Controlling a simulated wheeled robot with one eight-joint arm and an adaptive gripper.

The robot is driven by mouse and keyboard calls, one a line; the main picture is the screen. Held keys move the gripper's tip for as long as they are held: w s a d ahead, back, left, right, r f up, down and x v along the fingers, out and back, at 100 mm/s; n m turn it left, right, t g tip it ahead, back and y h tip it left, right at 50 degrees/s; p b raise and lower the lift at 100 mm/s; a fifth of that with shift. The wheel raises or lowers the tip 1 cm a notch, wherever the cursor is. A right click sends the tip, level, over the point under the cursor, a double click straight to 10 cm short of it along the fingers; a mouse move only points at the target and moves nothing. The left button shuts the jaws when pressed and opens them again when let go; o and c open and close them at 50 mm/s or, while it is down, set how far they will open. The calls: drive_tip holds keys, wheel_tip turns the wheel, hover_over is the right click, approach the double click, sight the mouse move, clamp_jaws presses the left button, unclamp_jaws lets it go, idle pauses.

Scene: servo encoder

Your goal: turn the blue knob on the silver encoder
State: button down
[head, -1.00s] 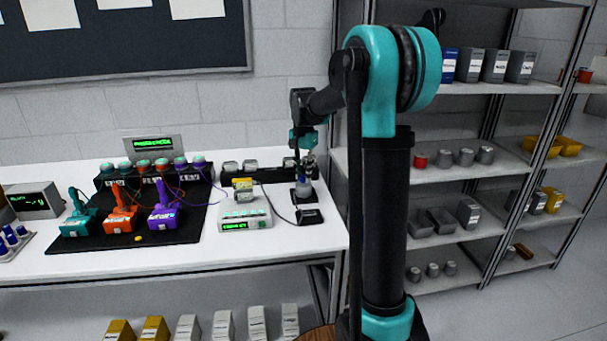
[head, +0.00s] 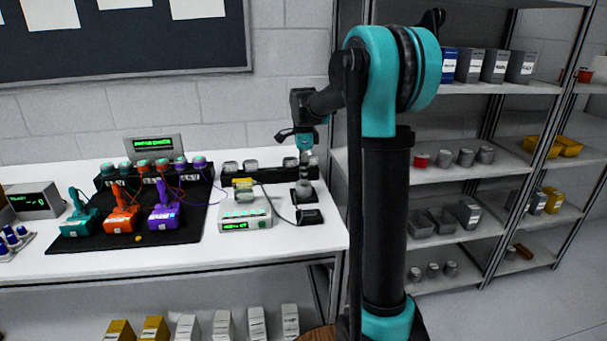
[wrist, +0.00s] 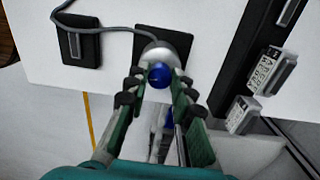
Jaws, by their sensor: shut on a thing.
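The silver encoder (wrist: 163,52) stands on a black square plate (wrist: 179,66) on the white bench. Its blue knob (wrist: 159,75) sits between my fingertips in the wrist view. My gripper (wrist: 161,80) reaches in with one finger on each side of the knob and is shut on it. In the head view my gripper (head: 305,170) points down from above onto the encoder (head: 304,190) near the bench's right end. The knob cannot be made out there.
A grey cable (wrist: 115,27) runs from the encoder to a black box (wrist: 78,40). A white readout unit (head: 246,215) stands left of it. A black rail with silver blocks (wrist: 270,75) lies close by. Coloured devices (head: 122,215) stand on a black mat further left.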

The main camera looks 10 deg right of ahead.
drive_tip(key=shift+m, duration=0.6)
drive_tip(key=c, duration=1.3)
unclamp_jaws()
wheel_tip(320, 180, up, 12)
